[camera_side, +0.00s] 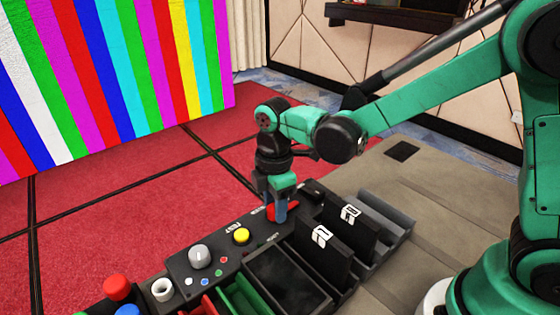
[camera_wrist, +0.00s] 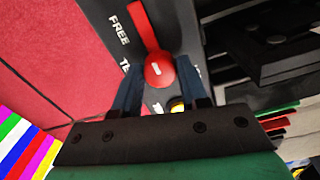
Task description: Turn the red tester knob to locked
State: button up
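The red tester knob (camera_wrist: 158,70) shows in the wrist view as a round red end with a white mark and a long red bar pointing up the picture. The word FREE is printed to the left of the bar, with a partly hidden word below. My gripper (camera_wrist: 161,78) has its two blue fingers on either side of the round end, apart, with a thin gap seeming to show. In the side view my gripper (camera_side: 276,207) points down at the red knob (camera_side: 291,208), hiding part of it. The locked label is not readable.
The dark panel also carries a yellow button (camera_side: 241,236), a grey dial (camera_side: 200,256), a red button (camera_side: 117,288) and a white ring (camera_side: 162,290). Two upright black modules, one of them (camera_side: 323,254) marked 1, stand close to the right of my gripper. A striped video wall (camera_side: 110,70) stands behind.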

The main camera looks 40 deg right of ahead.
grip_shut()
jog(key=shift+m, duration=0.3)
jog(key=m, duration=1.2)
jog(key=shift+m, duration=0.3)
jog(key=m, duration=0.4)
jog(key=shift+m, duration=0.3)
